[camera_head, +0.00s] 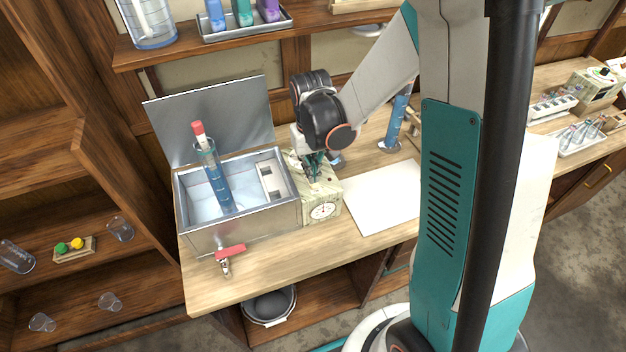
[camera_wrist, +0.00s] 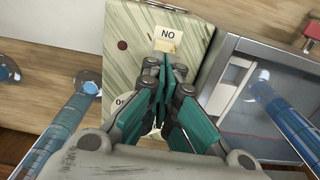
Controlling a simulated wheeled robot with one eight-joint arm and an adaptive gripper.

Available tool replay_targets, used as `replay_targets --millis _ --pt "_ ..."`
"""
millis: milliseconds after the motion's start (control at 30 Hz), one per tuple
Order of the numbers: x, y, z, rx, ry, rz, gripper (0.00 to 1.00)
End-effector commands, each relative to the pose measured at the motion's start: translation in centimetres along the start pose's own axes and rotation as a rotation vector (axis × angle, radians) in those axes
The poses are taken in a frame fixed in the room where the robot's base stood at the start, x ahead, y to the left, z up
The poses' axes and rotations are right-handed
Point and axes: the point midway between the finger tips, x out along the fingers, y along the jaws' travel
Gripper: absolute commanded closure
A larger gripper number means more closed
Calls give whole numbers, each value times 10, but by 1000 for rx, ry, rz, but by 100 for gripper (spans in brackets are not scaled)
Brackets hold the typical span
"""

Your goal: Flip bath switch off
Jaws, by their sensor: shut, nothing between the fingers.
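The metal bath (camera_head: 245,222) stands on the wooden bench with its lid (camera_head: 212,118) raised, and its wall also shows in the wrist view (camera_wrist: 222,62). A pale streaked control box (camera_head: 320,195) with a round dial (camera_head: 323,211) is fixed at its right side. In the wrist view the box top (camera_wrist: 128,68) bears a label reading "NO" (camera_wrist: 168,35), a dark red spot (camera_wrist: 122,45) and a partly covered label (camera_wrist: 120,99). My gripper (camera_wrist: 168,72) is shut and empty, right over the box top. It hides the switch, so its position cannot be told.
A blue graduated cylinder with a red stopper (camera_head: 198,128) stands in the bath. A red-handled tap (camera_head: 230,252) sticks out in front. Another cylinder (camera_head: 396,122) stands behind at the right. A white sheet (camera_head: 380,196) lies right of the box.

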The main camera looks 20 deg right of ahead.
Motion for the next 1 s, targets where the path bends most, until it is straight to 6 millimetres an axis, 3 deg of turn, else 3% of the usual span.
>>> replay_targets --millis 700,1000 --pt "-55 0 0 0 0 0 100" --pt "-63 0 0 0 0 0 100"
